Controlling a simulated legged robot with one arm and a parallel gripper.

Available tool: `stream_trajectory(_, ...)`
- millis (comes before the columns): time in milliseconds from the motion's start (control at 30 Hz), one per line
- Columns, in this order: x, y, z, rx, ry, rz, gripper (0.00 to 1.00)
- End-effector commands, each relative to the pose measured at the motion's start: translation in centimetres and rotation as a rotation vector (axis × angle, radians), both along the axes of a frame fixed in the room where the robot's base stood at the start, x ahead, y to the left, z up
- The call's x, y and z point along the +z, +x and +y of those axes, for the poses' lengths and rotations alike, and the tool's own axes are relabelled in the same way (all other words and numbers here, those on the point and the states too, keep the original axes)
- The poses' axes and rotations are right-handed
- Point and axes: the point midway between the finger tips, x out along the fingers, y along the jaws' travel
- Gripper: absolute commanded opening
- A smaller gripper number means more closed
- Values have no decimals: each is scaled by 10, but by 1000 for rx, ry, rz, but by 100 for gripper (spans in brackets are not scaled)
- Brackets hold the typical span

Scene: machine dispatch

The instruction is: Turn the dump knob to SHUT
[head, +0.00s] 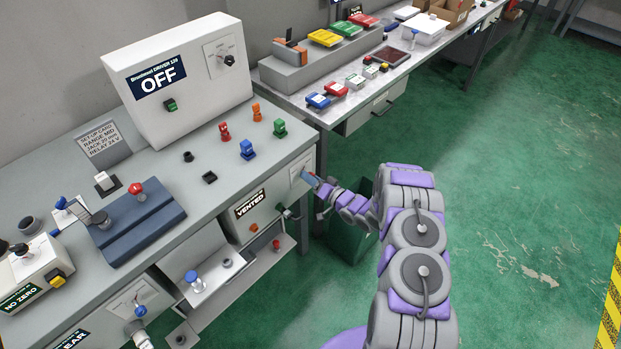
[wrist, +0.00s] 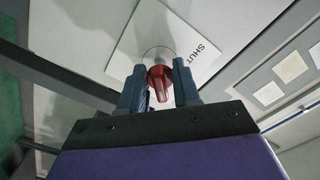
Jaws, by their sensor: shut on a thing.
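The dump knob (wrist: 162,86) is red and sits on a white plate (wrist: 120,48) marked SHUT in the wrist view. Its pointer end faces toward my gripper, away from the SHUT word (wrist: 203,55). My gripper (wrist: 158,92) has its two dark fingers on either side of the knob, shut on it. In the head view my gripper (head: 311,180) is at the right end of the bench front, against the pale plate (head: 299,170); the knob itself is hidden there.
A white box reading OFF (head: 178,78) stands on the bench, with several coloured plugs before it. An open shelf (head: 228,285) is below the VENTED display. A dark green bin (head: 350,238) stands behind my arm. Green floor is free at right.

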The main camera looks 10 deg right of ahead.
Motion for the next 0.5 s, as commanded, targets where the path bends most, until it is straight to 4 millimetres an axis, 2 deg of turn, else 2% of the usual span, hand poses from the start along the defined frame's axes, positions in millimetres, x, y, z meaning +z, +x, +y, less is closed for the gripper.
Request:
stream_trajectory(267,-1,0,-2,-4,-37,-22,1)
stream_trajectory(500,-1,0,-2,-5,-156,-107,1)
